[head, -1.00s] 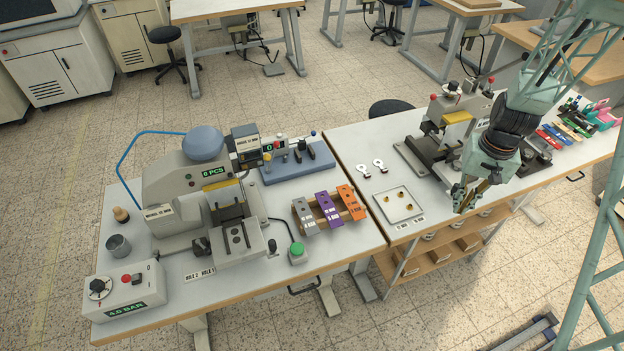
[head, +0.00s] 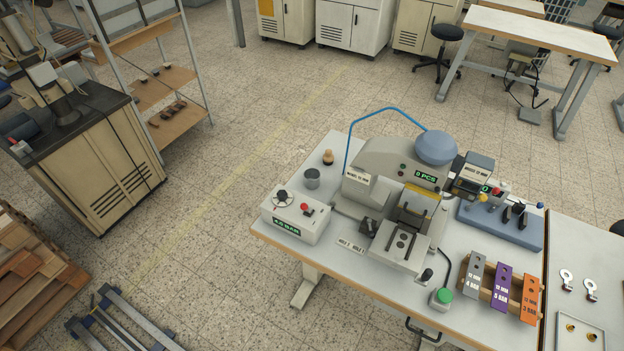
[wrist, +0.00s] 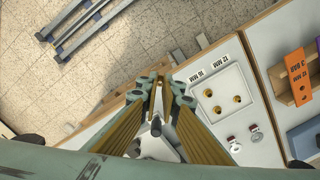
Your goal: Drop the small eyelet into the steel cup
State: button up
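The steel cup (head: 312,178) is a small grey cup standing on the left bench in the head view, behind the control box. Brass eyelets lie in a white tray on the right bench; two show in the head view (head: 570,328). My gripper (wrist: 158,80) is left of the tray in the wrist view, over the bench edge. A gap shows between its fingers, with no eyelet visible in it. The gripper is out of the head view.
The press (head: 395,195) stands right of the cup, with the control box (head: 294,220) in front of it. A rack of grey, purple and orange pieces (head: 500,290) sits at the bench's right. Two white ring-ended pieces (head: 566,280) lie behind the tray.

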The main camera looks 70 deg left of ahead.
jog(key=shift+w, duration=0.1)
dwell(0.3)
jog(key=w+r+m+b, duration=0.3)
jog(key=w+r+b, duration=0.6)
jog(key=r, duration=0.4)
jog(key=shift+w+b, duration=0.4)
jog(key=shift+w, duration=0.25)
jog(key=shift+s+a, duration=0.1)
